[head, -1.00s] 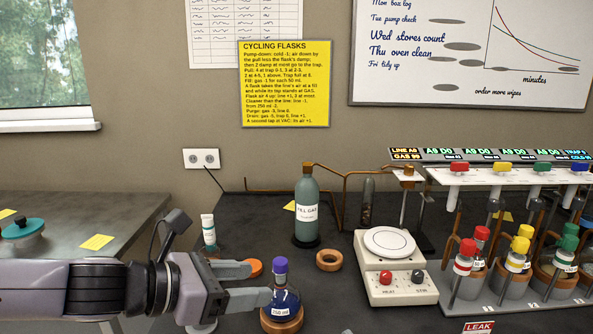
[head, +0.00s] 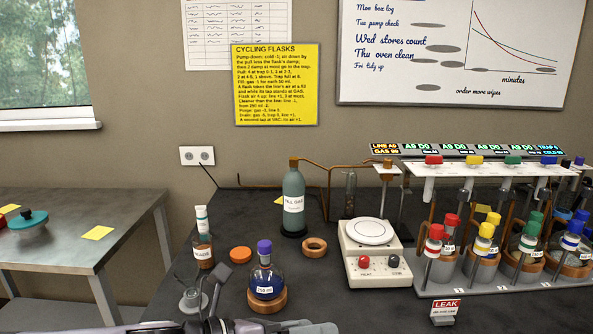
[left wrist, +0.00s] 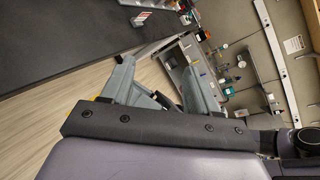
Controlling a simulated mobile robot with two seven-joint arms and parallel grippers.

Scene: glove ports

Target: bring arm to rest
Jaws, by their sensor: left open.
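My left gripper (head: 285,326) shows only in part at the bottom edge of the head view, below and in front of the blue-liquid flask and apart from it. In the left wrist view its two grey fingers (left wrist: 160,78) are spread apart with nothing between them. The flask (head: 267,279) has a purple cap and a "250 ml" label and sits upright in a cork ring (head: 268,300) on the dark bench. My right gripper is not in view.
A brown bottle (head: 203,251), a gas cylinder (head: 293,205), a hotplate (head: 372,259) and a rack of capped flasks (head: 485,245) stand on the bench. A LEAK sign (head: 445,309) is at the front. A side table (head: 125,212) is at left.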

